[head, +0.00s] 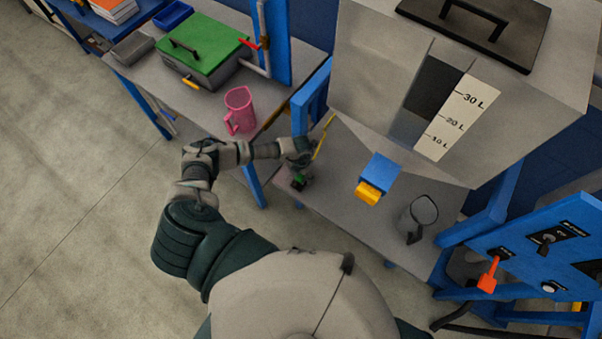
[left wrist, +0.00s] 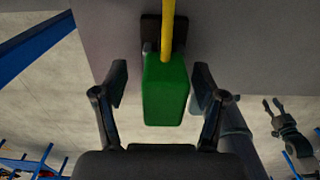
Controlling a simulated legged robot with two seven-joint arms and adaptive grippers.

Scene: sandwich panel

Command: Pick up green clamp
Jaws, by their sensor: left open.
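The green clamp (left wrist: 166,90) shows large in the left wrist view as a green block with a yellow rod above it and a dark piece behind. In the head view the green clamp (head: 299,181) is a small green spot at the left edge of the grey table, partly hidden by my gripper. My left gripper (left wrist: 160,88) is open, with one finger on each side of the green block and gaps visible on both sides. In the head view my left gripper (head: 301,172) is at that table edge. My right gripper is not seen clearly in the head view.
The grey table (head: 335,205) stands under a large hopper (head: 375,70) with a blue and yellow outlet (head: 371,185). A clear jug (head: 420,215) stands on it. A pink jug (head: 238,108) and green-lidded box (head: 203,52) stand on the other table. A blue control panel (head: 540,250) is at right.

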